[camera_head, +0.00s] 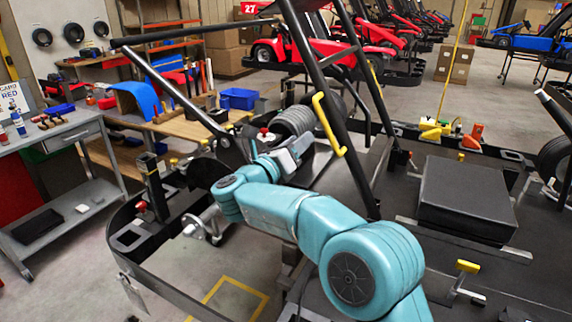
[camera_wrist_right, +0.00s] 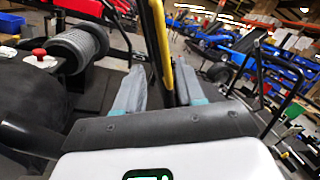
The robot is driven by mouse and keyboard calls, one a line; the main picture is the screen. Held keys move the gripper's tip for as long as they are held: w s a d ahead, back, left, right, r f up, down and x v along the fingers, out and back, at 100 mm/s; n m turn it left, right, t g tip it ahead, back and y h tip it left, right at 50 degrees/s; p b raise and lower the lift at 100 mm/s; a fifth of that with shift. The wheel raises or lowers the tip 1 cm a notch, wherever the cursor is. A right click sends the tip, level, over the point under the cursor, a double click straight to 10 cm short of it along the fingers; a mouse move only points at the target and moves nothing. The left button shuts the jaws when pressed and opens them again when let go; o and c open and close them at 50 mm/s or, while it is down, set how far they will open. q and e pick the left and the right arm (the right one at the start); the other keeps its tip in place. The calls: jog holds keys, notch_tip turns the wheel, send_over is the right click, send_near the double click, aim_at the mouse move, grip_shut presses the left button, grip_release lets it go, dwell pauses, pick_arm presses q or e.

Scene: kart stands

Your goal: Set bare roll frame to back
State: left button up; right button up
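The bare roll frame (camera_head: 305,55) is a black tube frame standing on the kart, its tall tubes rising past the top edge of the head view. A yellow grip (camera_head: 328,125) is fixed along one tube. My right gripper (camera_head: 301,148) is just left of the yellow grip in the head view. In the right wrist view its two fingers (camera_wrist_right: 160,92) are apart, with a dark tube (camera_wrist_right: 156,40) and the yellow grip (camera_wrist_right: 183,75) showing in and beyond the gap. Contact cannot be made out. My left gripper is not in view.
A black box-shaped block (camera_head: 466,195) sits on the kart's floor at right. A black bumper rail (camera_head: 185,278) runs along the left. A grey cart (camera_head: 50,140) and a workbench (camera_head: 185,128) stand further left. Open concrete floor lies between.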

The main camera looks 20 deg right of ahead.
jog(key=b+v, duration=0.1)
jog(key=v, duration=0.3)
jog(key=shift+s+a, duration=0.25)
jog(key=shift+a, duration=0.1)
